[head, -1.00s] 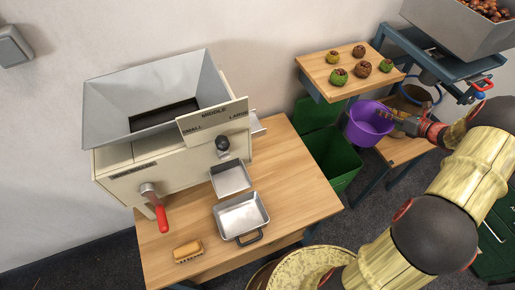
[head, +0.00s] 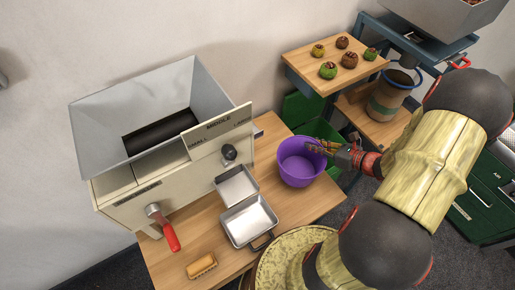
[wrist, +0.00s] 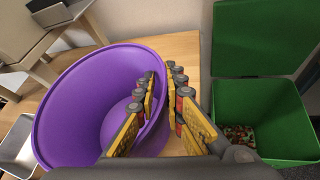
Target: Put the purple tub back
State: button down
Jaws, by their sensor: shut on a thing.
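The purple tub (head: 298,165) is upright and looks empty. In the head view it hangs over the right end of the wooden table, near the sorting machine. My gripper (head: 326,150) is shut on the tub's right rim. In the wrist view, one finger is inside the tub (wrist: 75,95) and the other outside, with the wall pinched between the fingers of my gripper (wrist: 162,105). Whether the tub's base touches the table is hidden.
The sorting machine (head: 125,190) stands on the wooden table (head: 200,225) with metal trays (head: 249,221) and a brush (head: 201,265). A green bin (wrist: 262,115) with debris inside stands beside the table. A small shelf (head: 320,55) holds several chestnut burrs.

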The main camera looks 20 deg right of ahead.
jog(key=shift+w+a+r+b+x, duration=0.2)
jog(key=shift+r+b+x, duration=0.7)
jog(key=shift+x, duration=2.05)
jog(key=shift+w+r+b+x, duration=0.4)
jog(key=shift+b+x, duration=0.9)
jog(key=shift+x, duration=1.65)
jog(key=shift+w+a+r+b+x, duration=0.2)
jog(key=shift+r+b+x, duration=0.7)
jog(key=shift+x, duration=2.1)
jog(key=shift+d+f, duration=0.1)
jog(key=c, duration=2.3)
grip_release()
jog(key=shift+f, duration=0.15)
jog(key=shift+c, duration=0.2)
jog(key=o, duration=0.5)
jog(key=shift+c, duration=0.2)
